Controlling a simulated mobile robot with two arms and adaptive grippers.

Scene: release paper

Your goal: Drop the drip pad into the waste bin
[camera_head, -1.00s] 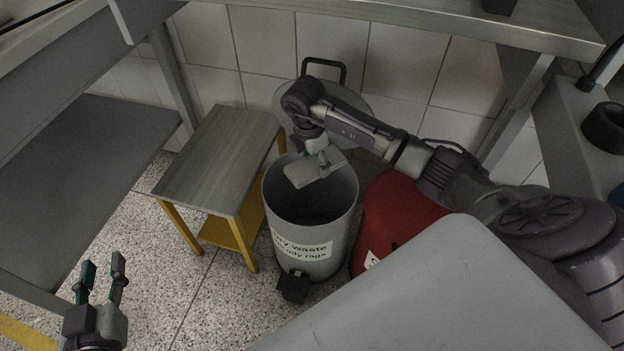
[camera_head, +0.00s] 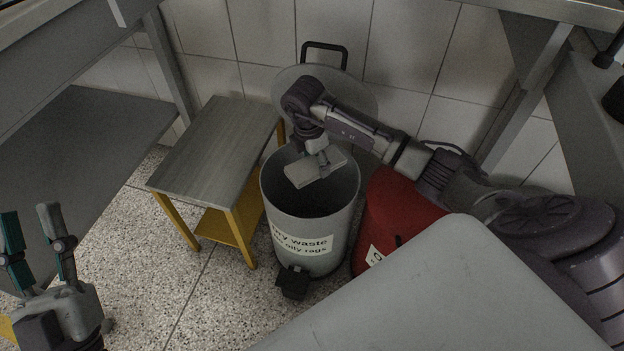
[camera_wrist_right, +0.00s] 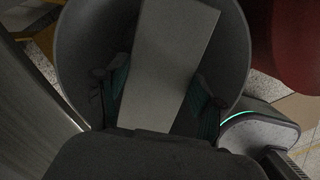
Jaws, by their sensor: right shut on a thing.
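The drip pad (camera_head: 308,173) is a flat grey slab held at the mouth of the waste bin (camera_head: 310,240). The bin is a grey open cylinder with a "dry waste" label, a black pedal and its round lid (camera_head: 352,98) raised behind it. My right gripper (camera_head: 318,158) is shut on the pad, over the back left of the bin's opening. In the right wrist view the pad (camera_wrist_right: 168,65) lies between the fingers with the bin wall (camera_wrist_right: 85,50) around it. My left gripper (camera_head: 32,240) is open and empty at the lower left.
A small table (camera_head: 215,150) with a grey top and yellow legs stands left of the bin. A red container (camera_head: 400,215) stands close on its right. A grey shelf (camera_head: 70,170) is at the left, with speckled floor between.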

